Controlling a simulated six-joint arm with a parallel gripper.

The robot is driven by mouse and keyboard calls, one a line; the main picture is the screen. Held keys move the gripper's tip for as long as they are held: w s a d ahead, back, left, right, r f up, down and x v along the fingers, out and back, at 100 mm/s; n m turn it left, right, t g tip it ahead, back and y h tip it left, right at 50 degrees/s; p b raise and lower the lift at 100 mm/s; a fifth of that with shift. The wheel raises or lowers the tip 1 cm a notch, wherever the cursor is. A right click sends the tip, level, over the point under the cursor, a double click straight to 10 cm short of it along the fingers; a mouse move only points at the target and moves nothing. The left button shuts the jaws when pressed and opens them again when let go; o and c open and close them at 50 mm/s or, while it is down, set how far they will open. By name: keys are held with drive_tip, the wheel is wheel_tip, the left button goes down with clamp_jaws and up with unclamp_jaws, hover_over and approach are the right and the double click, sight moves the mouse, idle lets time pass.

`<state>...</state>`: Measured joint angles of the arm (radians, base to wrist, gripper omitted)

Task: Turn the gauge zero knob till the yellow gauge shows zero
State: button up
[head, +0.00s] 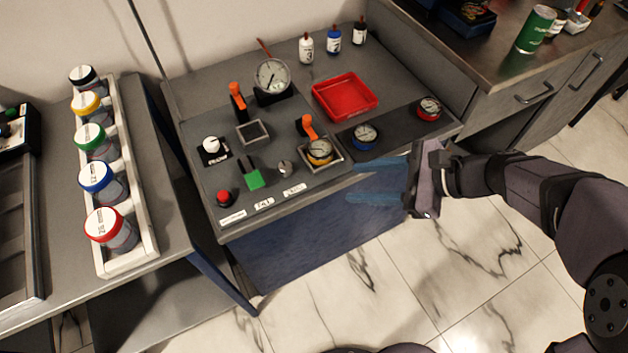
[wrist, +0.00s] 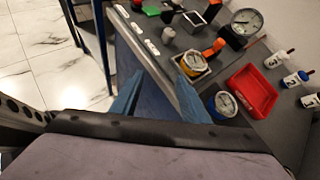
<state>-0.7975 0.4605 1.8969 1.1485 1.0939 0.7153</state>
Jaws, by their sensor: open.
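The yellow gauge (head: 319,151) sits in a square frame at the front of the grey bench panel. It also shows in the wrist view (wrist: 193,63). Its needle is too small to read. A small silver knob (head: 285,168) stands just left of it; it also shows in the wrist view (wrist: 168,33). I cannot read a label that names it as the zero knob. My gripper (head: 350,181) is open and empty, its blue fingers in front of the bench's front edge, right of the yellow gauge and apart from it. The fingers also show in the wrist view (wrist: 157,95).
An orange-handled lever (head: 308,127) stands right behind the yellow gauge. A blue gauge (head: 365,136) and a red gauge (head: 429,108) lie to its right. A red tray (head: 345,97), a large gauge (head: 272,76) and a green block (head: 254,179) are also on the bench.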

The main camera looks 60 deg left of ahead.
sight(286, 166)
drive_tip(key=s+a+g, duration=0.1)
drive_tip(key=s+a, duration=0.1)
drive_tip(key=s+a+m+y+b, duration=0.1)
drive_tip(key=s+a, duration=0.1)
drive_tip(key=a, duration=0.1)
drive_tip(key=s+a+g+b, duration=0.1)
drive_tip(key=s+a, duration=0.1)
drive_tip(key=a, duration=0.1)
drive_tip(key=shift+s+a+f+g, duration=0.1)
drive_tip(key=shift+s+f+g, duration=0.2)
drive_tip(key=shift+x, duration=3.55)
drive_tip(key=shift+c, duration=0.2)
clamp_jaws()
